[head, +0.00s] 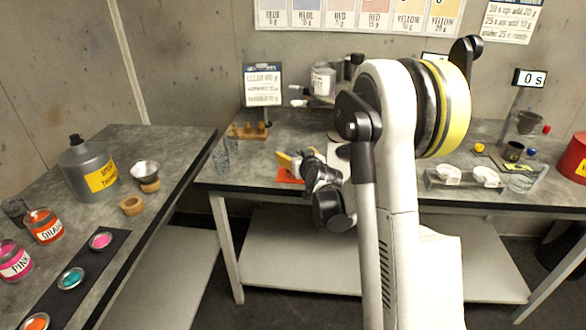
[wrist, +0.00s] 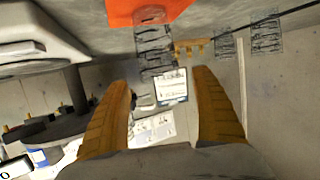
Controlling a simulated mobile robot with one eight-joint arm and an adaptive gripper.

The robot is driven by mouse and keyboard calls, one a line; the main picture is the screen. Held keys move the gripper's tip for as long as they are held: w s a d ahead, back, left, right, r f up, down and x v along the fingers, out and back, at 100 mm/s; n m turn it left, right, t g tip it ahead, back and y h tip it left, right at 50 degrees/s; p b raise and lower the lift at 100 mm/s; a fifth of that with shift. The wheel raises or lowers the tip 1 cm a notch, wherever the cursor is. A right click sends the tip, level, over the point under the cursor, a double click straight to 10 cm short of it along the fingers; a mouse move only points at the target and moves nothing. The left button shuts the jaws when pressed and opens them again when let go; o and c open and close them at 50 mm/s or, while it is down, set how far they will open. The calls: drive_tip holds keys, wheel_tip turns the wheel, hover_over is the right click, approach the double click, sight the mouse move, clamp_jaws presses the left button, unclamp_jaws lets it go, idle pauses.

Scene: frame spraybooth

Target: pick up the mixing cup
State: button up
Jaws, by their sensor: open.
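A clear cup with dark printed marks (wrist: 154,45) stands on an orange mat (wrist: 130,10); the wrist view shows it inverted. In the head view the orange mat (head: 288,175) lies near the back bench's front edge, and my gripper hides the cup there. My gripper (head: 297,160) is open, its yellow fingers just above the mat. In the wrist view my gripper (wrist: 163,88) has its fingers apart, with the cup showing in line with the gap. I cannot tell whether the cup is between the fingers or beyond them. Nothing is held.
More clear cups (head: 222,155) stand left of the mat, by a wooden block (head: 247,131). A pale device (wrist: 30,50) is close beside the gripper. A sign (head: 263,85) stands behind. White bowls (head: 447,175) sit right; a thinner can (head: 90,168) stands on the left bench.

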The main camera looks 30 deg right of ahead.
drive_tip(key=x, duration=0.2)
drive_tip(key=shift+w+f, duration=0.2)
drive_tip(key=shift+w, duration=0.15)
drive_tip(key=c, duration=1)
drive_tip(key=shift+o, duration=0.2)
drive_tip(key=shift+r, duration=0.15)
